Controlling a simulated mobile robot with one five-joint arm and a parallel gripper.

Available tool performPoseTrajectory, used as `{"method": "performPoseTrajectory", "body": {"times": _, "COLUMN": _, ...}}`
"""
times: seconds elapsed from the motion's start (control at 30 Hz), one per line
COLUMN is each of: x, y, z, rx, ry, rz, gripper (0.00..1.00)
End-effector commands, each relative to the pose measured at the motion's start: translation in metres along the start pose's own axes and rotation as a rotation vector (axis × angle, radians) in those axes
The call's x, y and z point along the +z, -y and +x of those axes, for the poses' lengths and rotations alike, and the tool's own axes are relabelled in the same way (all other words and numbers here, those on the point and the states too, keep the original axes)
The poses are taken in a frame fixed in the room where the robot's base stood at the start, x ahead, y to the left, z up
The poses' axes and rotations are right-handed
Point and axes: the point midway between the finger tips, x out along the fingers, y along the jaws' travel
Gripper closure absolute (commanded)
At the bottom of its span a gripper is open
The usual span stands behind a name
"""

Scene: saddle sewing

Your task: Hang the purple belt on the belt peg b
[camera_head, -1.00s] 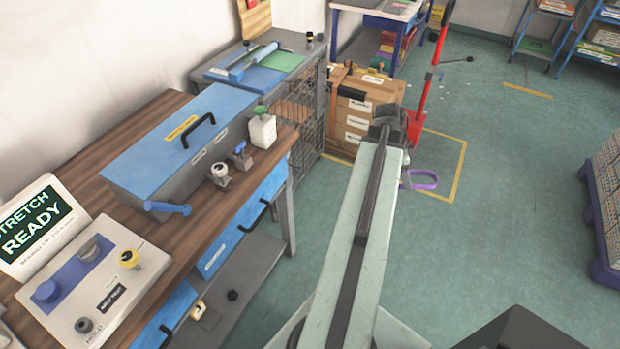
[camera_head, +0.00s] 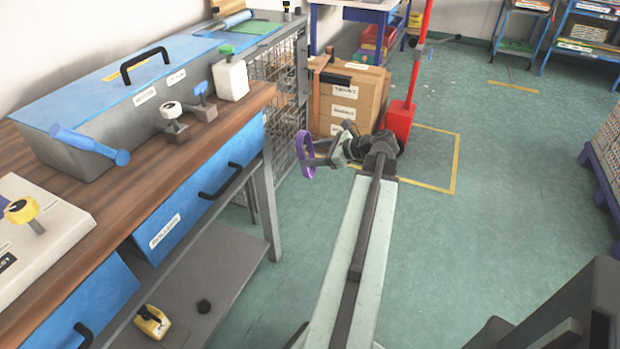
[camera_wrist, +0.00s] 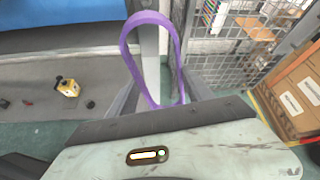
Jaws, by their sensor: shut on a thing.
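The purple belt (camera_head: 301,150) is a closed loop hanging in the air at the left of my gripper (camera_head: 334,153) in the head view. My gripper is shut on it. In the wrist view the belt (camera_wrist: 148,16) stands out as a tall loop ahead of my gripper (camera_wrist: 160,103), its lower end between the fingers; the exact grip is partly hidden. A red post (camera_head: 400,112) stands just beyond my gripper, with a dark arm reaching right near its top. I cannot make out a peg marked b in either view.
A wooden workbench (camera_head: 183,140) with blue drawers (camera_head: 200,196) runs along the left. A wire-mesh cabinet (camera_head: 283,80) and stacked cardboard boxes (camera_head: 350,95) stand close to my gripper. The green floor to the right is mostly clear.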

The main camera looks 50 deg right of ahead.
Motion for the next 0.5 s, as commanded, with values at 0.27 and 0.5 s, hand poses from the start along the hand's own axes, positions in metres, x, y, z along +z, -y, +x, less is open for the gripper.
{"method": "performPoseTrajectory", "body": {"times": 0.27, "x": 0.002, "y": 0.002, "z": 0.009, "rx": -0.028, "ry": 0.084, "rz": 0.011, "gripper": 0.83}}
{"method": "performPoseTrajectory", "body": {"times": 0.5, "x": 0.003, "y": 0.002, "z": 0.008, "rx": -0.028, "ry": 0.081, "rz": 0.01, "gripper": 0.83}}
